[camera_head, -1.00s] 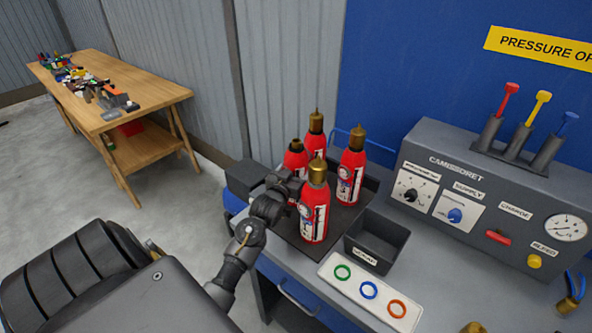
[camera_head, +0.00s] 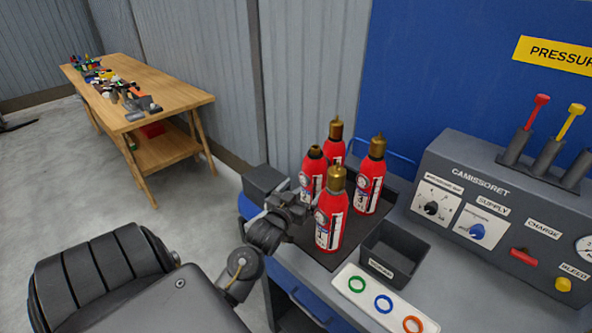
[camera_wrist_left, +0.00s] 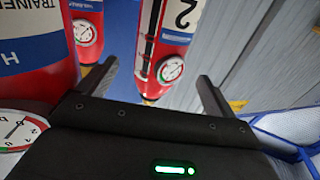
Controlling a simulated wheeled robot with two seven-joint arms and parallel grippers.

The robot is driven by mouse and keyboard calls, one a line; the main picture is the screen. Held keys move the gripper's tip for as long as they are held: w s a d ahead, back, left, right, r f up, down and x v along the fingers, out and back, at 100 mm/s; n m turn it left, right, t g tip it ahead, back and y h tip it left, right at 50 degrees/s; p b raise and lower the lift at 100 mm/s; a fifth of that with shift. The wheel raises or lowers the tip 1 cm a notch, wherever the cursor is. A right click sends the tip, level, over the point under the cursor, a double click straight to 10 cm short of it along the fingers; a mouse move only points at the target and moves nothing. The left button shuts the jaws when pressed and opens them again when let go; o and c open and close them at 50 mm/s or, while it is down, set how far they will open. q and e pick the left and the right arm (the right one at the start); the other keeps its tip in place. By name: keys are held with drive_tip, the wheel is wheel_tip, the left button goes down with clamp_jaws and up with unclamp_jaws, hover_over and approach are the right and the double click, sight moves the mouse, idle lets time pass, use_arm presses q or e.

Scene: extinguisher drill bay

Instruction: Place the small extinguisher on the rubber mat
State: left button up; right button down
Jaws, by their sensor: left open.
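Several red extinguishers stand upright in a cluster on a dark tray or mat (camera_head: 325,257). My right gripper is not in view.
A small open black bin (camera_head: 385,262) and a white strip with coloured rings (camera_head: 372,312) lie right of the extinguishers. A grey control panel (camera_head: 480,200) stands at right. A dark box (camera_head: 264,182) sits behind left. A wooden workbench (camera_head: 150,95) stands far left.

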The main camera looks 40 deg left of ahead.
use_arm(q)
drive_tip(key=shift+b+v, duration=0.3)
drive_tip(key=shift+v, duration=1.7)
drive_tip(key=shift+s, duration=0.1)
